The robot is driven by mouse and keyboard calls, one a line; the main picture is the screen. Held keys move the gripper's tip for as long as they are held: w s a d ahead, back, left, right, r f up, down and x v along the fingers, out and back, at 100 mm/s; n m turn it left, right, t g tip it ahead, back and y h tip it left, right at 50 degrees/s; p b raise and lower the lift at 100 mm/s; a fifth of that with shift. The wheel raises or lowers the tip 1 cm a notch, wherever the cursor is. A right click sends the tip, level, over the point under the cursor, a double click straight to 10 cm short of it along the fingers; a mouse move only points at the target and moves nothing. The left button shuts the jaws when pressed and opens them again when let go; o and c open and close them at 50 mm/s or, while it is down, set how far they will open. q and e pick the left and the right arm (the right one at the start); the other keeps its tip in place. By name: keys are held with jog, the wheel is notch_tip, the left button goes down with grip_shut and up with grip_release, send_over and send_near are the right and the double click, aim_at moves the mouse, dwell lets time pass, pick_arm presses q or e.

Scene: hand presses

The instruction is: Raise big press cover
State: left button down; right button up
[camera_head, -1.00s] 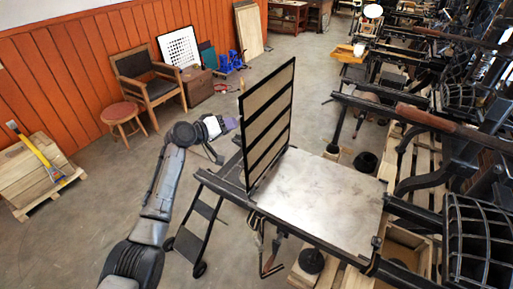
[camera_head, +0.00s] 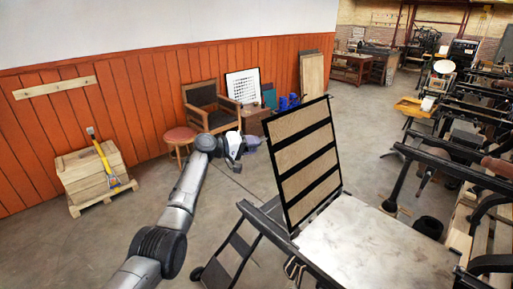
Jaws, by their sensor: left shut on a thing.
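The big press cover (camera_head: 307,160), a dark frame with tan panels and black crossbars, stands raised at the far-left end of the press. It leans back a little from the flat metal press bed (camera_head: 365,240), which is bare. My left gripper (camera_head: 250,143) is at the outer left edge of the cover, near its upper part. It is shut on the cover; the exact grip point is small and hard to make out. My right gripper is not in view.
A red stool (camera_head: 180,137), a chair (camera_head: 212,105) and a wooden crate (camera_head: 92,172) line the orange wall. Other presses crowd the right.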

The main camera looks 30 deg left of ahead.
pick_arm(q)
jog(key=shift+d+f, duration=0.1)
jog(key=shift+d, duration=0.05)
jog(key=c, duration=0.9)
grip_release()
jog(key=shift+w, duration=0.1)
jog(key=shift+s+a, duration=0.4)
jog(key=shift+s, duration=0.1)
jog(key=shift+b+v, duration=1.3)
jog(key=shift+v, duration=5)
